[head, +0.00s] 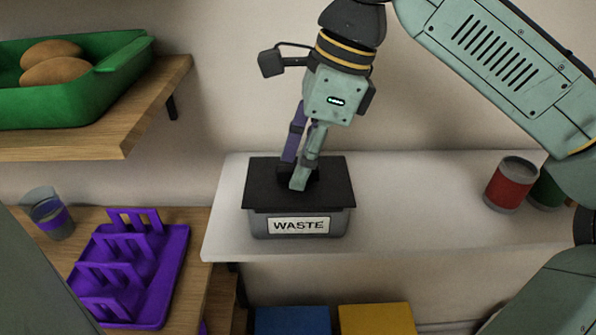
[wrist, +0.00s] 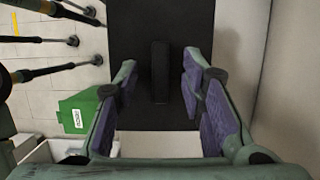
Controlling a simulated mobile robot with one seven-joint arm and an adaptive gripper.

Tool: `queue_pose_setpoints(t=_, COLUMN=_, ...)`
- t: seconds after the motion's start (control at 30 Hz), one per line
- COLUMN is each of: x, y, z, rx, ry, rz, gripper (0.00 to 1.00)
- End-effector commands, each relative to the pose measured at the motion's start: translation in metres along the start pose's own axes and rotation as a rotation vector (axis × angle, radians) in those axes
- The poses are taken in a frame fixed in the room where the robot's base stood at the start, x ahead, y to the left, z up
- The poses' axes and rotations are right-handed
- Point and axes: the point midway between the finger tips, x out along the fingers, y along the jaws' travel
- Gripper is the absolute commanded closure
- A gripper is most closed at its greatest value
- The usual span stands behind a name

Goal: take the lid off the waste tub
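The waste tub (head: 345,222) is a grey box with a "WASTE" label, standing on a white shelf. Its flat black lid (head: 262,182) lies on top and also fills the middle of the wrist view (wrist: 135,30). A dark upright handle (wrist: 160,72) stands at the lid's centre; in the head view it is mostly hidden behind a finger. My gripper (head: 298,180) is pointed down, low over the lid. In the wrist view my gripper (wrist: 160,78) is open, its purple-padded fingers on either side of the handle with a gap on both sides.
The white shelf (head: 430,200) is clear right of the tub up to a red can (head: 510,185) and a green can (head: 547,190). At left are a purple rack (head: 135,265), a glass (head: 52,215) and a higher wooden shelf (head: 120,145) bearing a green tray (head: 60,102).

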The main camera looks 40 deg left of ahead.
Motion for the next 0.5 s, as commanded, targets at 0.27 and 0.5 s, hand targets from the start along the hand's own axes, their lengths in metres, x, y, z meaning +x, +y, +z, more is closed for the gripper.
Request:
queue_pose_setpoints(t=0.27, x=0.002, y=-0.0001, z=-0.0001, rx=0.0, ry=0.0, rz=-0.001, gripper=0.66)
queue_pose_setpoints(t=0.5, x=0.0018, y=-0.0001, z=0.0, rx=0.0, ry=0.0, rz=-0.001, gripper=0.82)
